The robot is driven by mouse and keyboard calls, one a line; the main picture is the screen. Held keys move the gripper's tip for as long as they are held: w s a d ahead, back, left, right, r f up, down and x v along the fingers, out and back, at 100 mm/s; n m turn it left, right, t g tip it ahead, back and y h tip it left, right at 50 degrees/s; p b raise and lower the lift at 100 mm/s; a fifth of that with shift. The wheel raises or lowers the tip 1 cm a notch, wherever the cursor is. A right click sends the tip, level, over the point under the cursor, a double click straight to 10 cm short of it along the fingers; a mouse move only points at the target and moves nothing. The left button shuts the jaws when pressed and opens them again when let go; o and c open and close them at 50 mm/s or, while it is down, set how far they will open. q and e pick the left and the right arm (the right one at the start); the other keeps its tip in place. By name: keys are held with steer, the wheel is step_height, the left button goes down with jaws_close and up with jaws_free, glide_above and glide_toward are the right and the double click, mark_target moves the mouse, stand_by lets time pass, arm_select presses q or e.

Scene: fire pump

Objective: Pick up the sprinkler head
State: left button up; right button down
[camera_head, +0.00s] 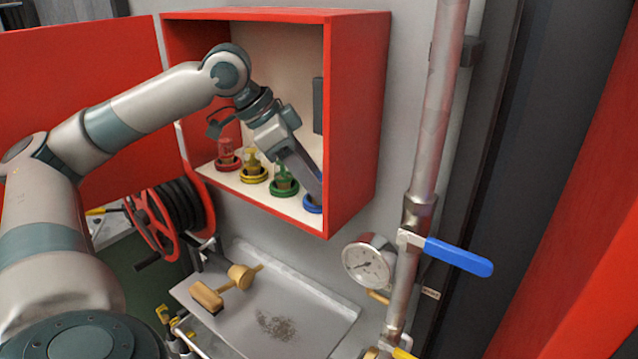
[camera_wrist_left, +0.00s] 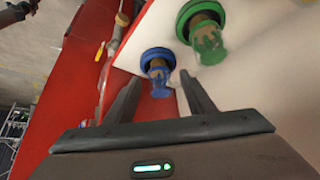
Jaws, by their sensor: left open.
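Several sprinkler heads, red (camera_head: 228,155), yellow (camera_head: 253,167), green (camera_head: 283,178) and blue (camera_head: 312,205), stand in a row on the floor of the open red cabinet (camera_head: 355,120). My left gripper (camera_head: 308,185) reaches into the cabinet from above, over the blue one, and hides most of it in the head view. In the left wrist view my left gripper (camera_wrist_left: 160,88) is open, and the blue sprinkler head (camera_wrist_left: 158,68) lies between and just beyond its fingertips. The green one (camera_wrist_left: 207,42) is beyond the right finger. My right gripper is not in view.
The cabinet's red side wall stands close to the right of my left gripper. A vertical pipe (camera_head: 430,130) with a gauge (camera_head: 369,262) and a blue valve lever (camera_head: 458,256) is further right. Below are a hose reel (camera_head: 165,222) and a metal tray (camera_head: 310,300) holding a wooden-handled brush (camera_head: 222,290).

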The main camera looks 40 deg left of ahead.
mark_target(320, 172)
arm_select(q)
steer(key=c, duration=1.2)
steer(key=shift+o, duration=0.2)
steer(key=shift+r, duration=0.15)
steer(key=shift+r+b, duration=0.65)
steer(key=shift+r, duration=0.75)
steer(key=shift+s+a+r, duration=0.1)
steer(key=shift+r, duration=0.05)
steer(key=s+a+b, duration=1)
steer(key=s+a, duration=0.1)
steer(key=s, duration=0.3)
